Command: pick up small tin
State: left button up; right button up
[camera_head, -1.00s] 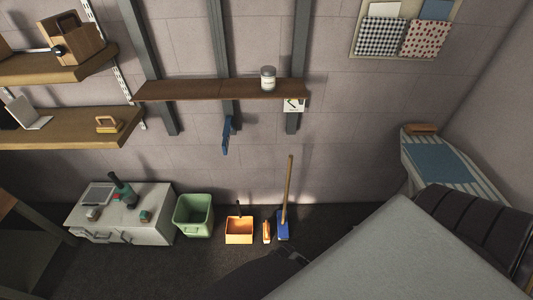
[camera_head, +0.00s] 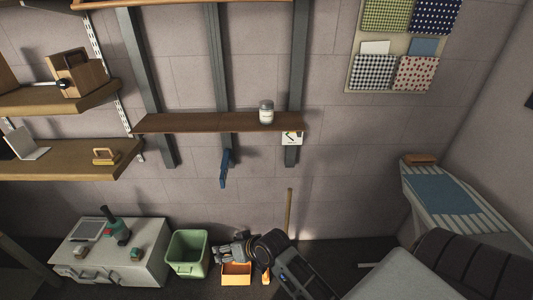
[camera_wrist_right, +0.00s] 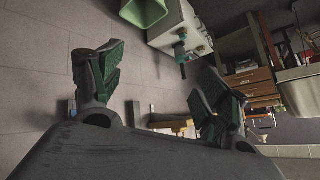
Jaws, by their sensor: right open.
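A small pale tin or jar with a lid (camera_head: 266,112) stands upright on the brown wall shelf (camera_head: 190,122), near its right end. It is the likeliest small tin, though I cannot be sure. The tin does not show in the wrist view. My left gripper is not in view.
A broom handle (camera_head: 288,208) rises below the shelf. An ironing board (camera_head: 440,195) stands at right.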

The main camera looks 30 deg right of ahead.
jog(key=w+r+m+t, duration=0.4)
jog(key=w+r+t, duration=0.1)
jog(key=r, duration=0.6)
jog(key=w+d+r+m+t, duration=0.1)
jog(key=w+r+m+t, duration=0.35)
jog(key=r, duration=0.55)
jog(key=w+r+m+t, duration=0.4)
jog(key=w+r, duration=0.2)
jog(key=r, duration=0.5)
jog(key=w+d+r+m+g+h, duration=0.2)
jog(key=d+r+m+h, duration=0.2)
jog(key=d+m+h, duration=0.55)
jog(key=w+d+r+m+g+h, duration=0.1)
jog(key=d+r+m+g+h, duration=0.3)
jog(key=m+h, duration=0.9)
jog(key=d+f+m+g+y, duration=0.3)
jog(key=f+m+g, duration=0.3)
jog(key=m, duration=0.6)
jog(key=shift+w+d+m+g, duration=0.4)
jog(key=shift+w+d+g, duration=0.05)
jog(key=shift+d, duration=0.4)
jog(key=shift+d, duration=0.1)
